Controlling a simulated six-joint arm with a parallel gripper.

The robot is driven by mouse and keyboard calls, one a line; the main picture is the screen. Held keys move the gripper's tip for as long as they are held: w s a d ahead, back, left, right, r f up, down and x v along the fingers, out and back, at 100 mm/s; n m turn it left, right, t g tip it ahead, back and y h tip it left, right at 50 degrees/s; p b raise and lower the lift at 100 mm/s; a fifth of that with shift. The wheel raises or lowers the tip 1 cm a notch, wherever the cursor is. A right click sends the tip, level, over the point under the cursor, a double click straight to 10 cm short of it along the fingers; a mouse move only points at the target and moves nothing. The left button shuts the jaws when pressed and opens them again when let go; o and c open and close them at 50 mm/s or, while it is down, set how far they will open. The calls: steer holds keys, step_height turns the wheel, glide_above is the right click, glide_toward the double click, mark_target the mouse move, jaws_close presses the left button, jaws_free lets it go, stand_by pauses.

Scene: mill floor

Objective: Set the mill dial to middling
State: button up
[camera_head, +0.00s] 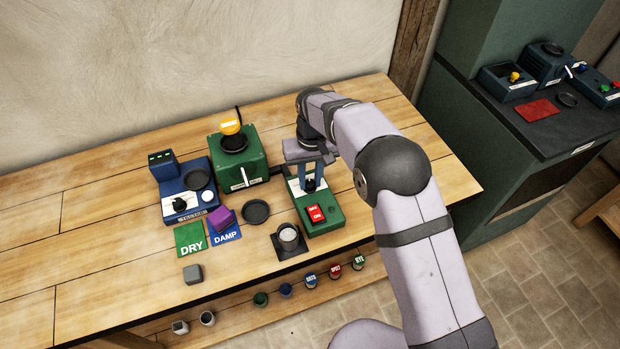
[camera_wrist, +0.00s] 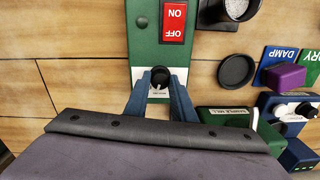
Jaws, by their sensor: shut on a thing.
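The dial is a black round knob (camera_wrist: 160,75) on a white plate at one end of a green control box (camera_head: 325,220). My gripper (camera_wrist: 161,80) is over that end of the box, its two blue fingers shut on the knob from either side. In the head view my gripper (camera_head: 311,180) points down onto the box. The dial's scale is mostly hidden and its marks are too small to read. A red ON/OFF switch (camera_head: 316,214) is on the same box. The green sample mill (camera_head: 240,160), with a white lever on its front, stands left of the box.
A blue instrument (camera_head: 186,190), green DRY (camera_head: 191,240) and blue DAMP (camera_head: 225,233) cards, a purple block (camera_head: 221,217), a dark dish (camera_head: 256,212), a filled cup (camera_head: 289,237) and a grey block (camera_head: 193,274) lie left. Several small jars line a lower front shelf.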

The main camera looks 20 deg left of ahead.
mark_target(311, 182)
steer(key=shift+w+n, duration=0.1)
steer(key=shift+n, duration=1.4)
steer(key=shift+r, duration=0.1)
steer(key=o, duration=1.1)
steer(key=shift+c, duration=0.2)
steer(key=shift+r+b, duration=1.25)
steer(key=shift+r, duration=2.4)
